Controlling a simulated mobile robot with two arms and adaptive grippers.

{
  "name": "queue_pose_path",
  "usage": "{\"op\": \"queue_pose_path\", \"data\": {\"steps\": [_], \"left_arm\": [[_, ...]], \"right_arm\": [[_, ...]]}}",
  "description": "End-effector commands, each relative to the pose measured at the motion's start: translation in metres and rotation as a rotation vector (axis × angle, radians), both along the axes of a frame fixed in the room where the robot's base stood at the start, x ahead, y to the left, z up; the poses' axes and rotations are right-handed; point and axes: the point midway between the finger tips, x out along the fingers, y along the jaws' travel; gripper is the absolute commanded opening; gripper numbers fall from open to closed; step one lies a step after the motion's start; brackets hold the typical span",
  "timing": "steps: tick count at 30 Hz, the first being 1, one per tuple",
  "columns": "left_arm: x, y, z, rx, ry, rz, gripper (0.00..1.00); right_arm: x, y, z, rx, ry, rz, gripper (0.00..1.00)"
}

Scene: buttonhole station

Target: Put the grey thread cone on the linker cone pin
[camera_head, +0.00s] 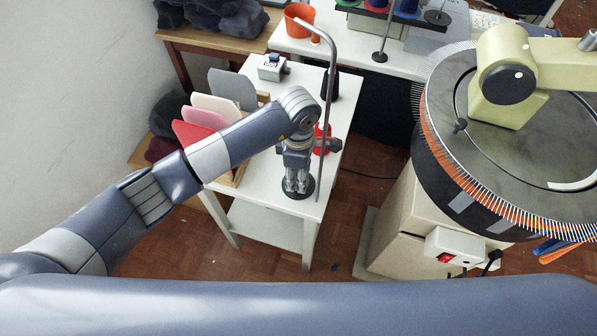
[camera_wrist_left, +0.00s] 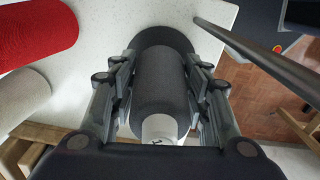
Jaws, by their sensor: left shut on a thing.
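The grey thread cone (camera_wrist_left: 160,80) is dark grey with a pale tip towards the camera. My left gripper (camera_wrist_left: 162,112) is shut on it, one finger on each side. In the head view my left gripper (camera_head: 297,183) points down over the near end of the white table and mostly hides the cone. A dark round base (camera_wrist_left: 160,35) shows behind the cone in the wrist view and under the gripper (camera_head: 298,193) in the head view. I cannot tell whether the cone touches it. A linker cone pin cannot be clearly made out. My right gripper is not in view.
A tall bent metal rod (camera_head: 327,110) rises close beside the gripper. A red cone (camera_head: 322,139) and a black cone (camera_head: 330,84) stand behind. Coloured panels (camera_head: 205,118) in a rack are at left. The round linker (camera_head: 470,165) is at right, across a gap.

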Motion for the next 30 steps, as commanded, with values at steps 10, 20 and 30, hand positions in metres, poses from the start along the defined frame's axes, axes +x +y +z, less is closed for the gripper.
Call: {"op": "queue_pose_path", "data": {"steps": [10,20,30], "left_arm": [[0.000,0.000,-0.006,0.000,0.000,0.000,0.18],[0.000,0.000,-0.006,0.000,0.000,0.000,0.67],[0.001,0.000,0.006,0.000,-0.002,-0.001,0.67]], "right_arm": [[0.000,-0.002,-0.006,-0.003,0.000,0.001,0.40],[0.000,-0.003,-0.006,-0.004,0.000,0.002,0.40],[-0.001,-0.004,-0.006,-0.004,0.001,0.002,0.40]]}}
